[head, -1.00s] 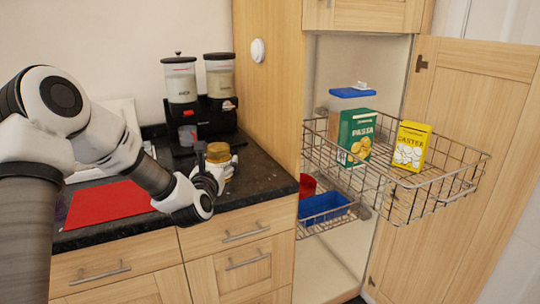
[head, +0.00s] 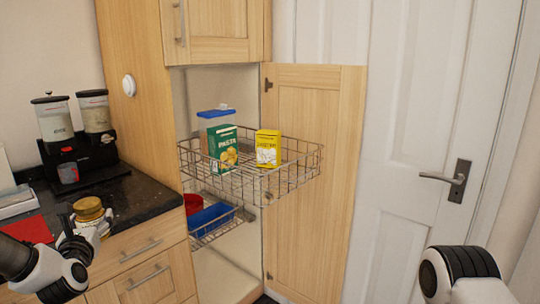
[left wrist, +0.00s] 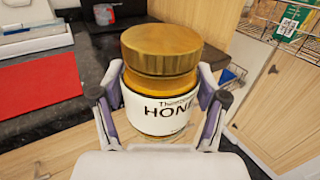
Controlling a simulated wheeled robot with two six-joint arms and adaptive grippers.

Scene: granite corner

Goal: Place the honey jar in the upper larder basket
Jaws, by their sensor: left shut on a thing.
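The honey jar (head: 89,212) has a gold lid and a white label. My left gripper (head: 84,232) is shut on it; in the left wrist view (left wrist: 163,95) the fingers press on both sides of the jar (left wrist: 160,52). It is upright, near the counter's front edge; I cannot tell whether it touches the counter. The upper larder basket (head: 290,180) is a pulled-out wire basket to the right of the jar. It holds a green pasta box (head: 222,150), a yellow box (head: 268,148) and a blue-lidded container (head: 216,114). My right arm shows at the lower right, but its gripper is out of view.
A lower basket holds a blue bin (head: 212,218) and a red item (head: 193,203). The open larder door (head: 312,170) stands behind the upper basket. A dispenser (head: 80,140) and a red mat (head: 28,229) are on the counter (head: 140,198). The basket's right part is free.

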